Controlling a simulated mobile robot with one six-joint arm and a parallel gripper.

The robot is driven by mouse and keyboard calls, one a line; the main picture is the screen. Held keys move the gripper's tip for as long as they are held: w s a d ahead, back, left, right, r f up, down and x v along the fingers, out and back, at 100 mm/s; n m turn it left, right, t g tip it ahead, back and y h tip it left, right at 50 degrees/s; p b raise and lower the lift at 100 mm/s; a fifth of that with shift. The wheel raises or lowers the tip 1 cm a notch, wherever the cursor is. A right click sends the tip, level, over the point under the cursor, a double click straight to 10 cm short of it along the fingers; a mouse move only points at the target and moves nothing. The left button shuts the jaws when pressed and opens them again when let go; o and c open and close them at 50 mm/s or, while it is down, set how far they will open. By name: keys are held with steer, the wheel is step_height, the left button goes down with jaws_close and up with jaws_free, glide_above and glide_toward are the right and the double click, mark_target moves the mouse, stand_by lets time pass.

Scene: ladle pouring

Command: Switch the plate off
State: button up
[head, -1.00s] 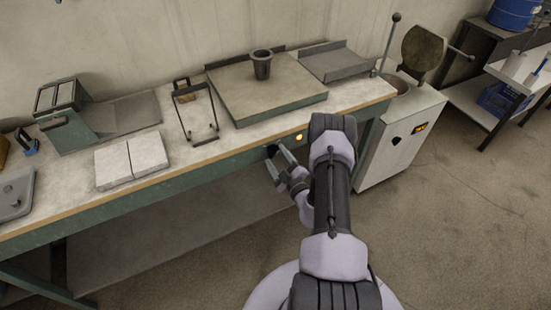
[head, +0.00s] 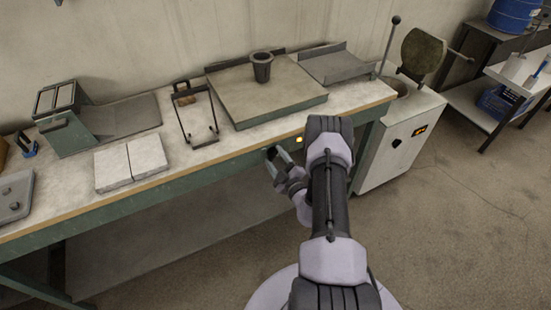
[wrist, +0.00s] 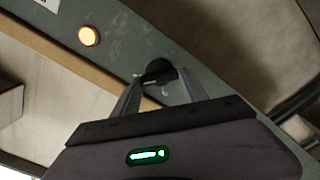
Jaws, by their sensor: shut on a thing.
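The plate (head: 265,92) is a broad flat slab with green sides on the bench, with a dark crucible (head: 262,66) standing on it. Below it, on the bench's green front rail, is a dark round knob (head: 271,152). An amber lamp (head: 299,140) beside the knob is lit; it glows in the wrist view too (wrist: 88,36). My gripper (head: 277,159) is at the rail. In the wrist view, its fingers (wrist: 160,84) are shut on the knob (wrist: 158,69), one on each side. The fingertips partly hide the knob.
On the bench (head: 215,150) stand a wire-handled frame (head: 196,118), white blocks (head: 130,163) and a sloped green stand (head: 66,125). A furnace cabinet (head: 397,140) with an open lid stands right of the bench. The floor in front is clear.

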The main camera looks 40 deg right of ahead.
steer(key=n, duration=0.5)
steer(key=shift+f+b, duration=0.1)
steer(key=shift+b, duration=0.3)
steer(key=n, duration=0.4)
steer(key=shift+f+b, duration=0.1)
steer(key=shift+b, duration=0.2)
steer(key=n, duration=0.4)
steer(key=shift+f+n+b, duration=0.1)
steer(key=shift+n+b, duration=0.2)
steer(key=shift+n, duration=1.9)
steer(key=o, duration=1.1)
